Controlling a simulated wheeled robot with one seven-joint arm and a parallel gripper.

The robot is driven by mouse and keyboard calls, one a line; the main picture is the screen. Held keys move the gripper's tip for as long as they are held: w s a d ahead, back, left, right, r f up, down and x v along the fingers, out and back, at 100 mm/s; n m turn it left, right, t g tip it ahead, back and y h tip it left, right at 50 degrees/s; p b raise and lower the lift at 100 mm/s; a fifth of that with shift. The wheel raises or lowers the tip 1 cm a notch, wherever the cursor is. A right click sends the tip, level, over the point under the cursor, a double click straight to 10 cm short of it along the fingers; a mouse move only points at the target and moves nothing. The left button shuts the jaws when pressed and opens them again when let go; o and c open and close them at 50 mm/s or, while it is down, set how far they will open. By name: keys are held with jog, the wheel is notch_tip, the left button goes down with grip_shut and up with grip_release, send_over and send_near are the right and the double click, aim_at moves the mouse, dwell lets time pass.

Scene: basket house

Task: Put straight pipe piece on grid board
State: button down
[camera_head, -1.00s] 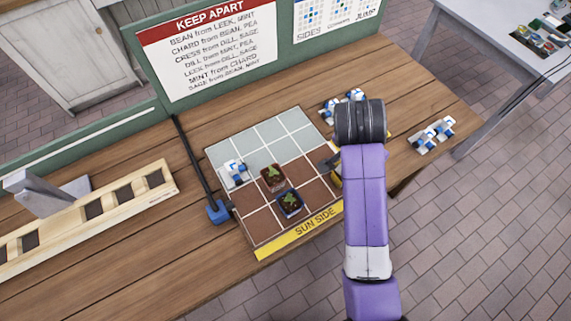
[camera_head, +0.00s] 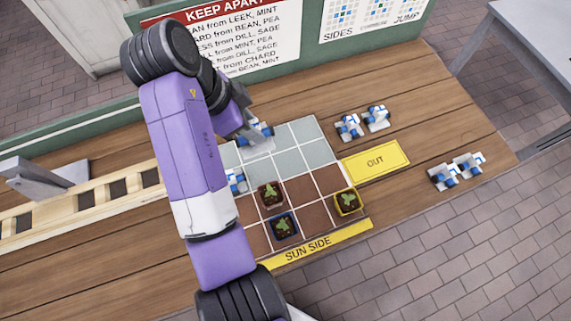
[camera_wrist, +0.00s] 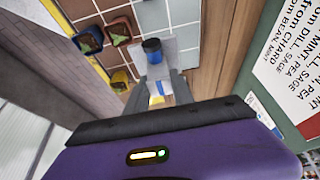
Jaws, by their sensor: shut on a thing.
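The grid board (camera_head: 325,190) lies on the wooden table, with pale grey cells at the back and brown cells at the front. My gripper (camera_head: 250,138) is over its back-left grey cells, shut on a white and blue pipe piece (camera_head: 264,130). In the wrist view, the piece's blue end and pale body (camera_wrist: 152,47) show between and beyond the fingers (camera_wrist: 160,86). I cannot tell if it touches the board. Another white and blue piece (camera_head: 237,181) sits at the board's left edge, partly behind my arm. Red (camera_head: 270,194), blue (camera_head: 284,226) and yellow (camera_head: 347,202) pots stand on brown cells.
A yellow OUT mat (camera_head: 376,162) lies right of the board. Pairs of white and blue pieces stand behind it (camera_head: 362,123) and at the table's right end (camera_head: 457,171). A wooden rack (camera_head: 75,207) lies at left. Sign boards (camera_head: 275,35) stand along the back.

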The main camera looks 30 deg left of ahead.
jog(key=shift+w+a+f, duration=0.1)
jog(key=shift+f, duration=0.15)
jog(key=shift+f+b, duration=4.2)
jog(key=shift+f, duration=5.5)
jog(key=shift+f, duration=0.1)
jog(key=c, duration=1.1)
grip_release()
jog(key=p+v, duration=0.4)
jog(key=v, duration=0.8)
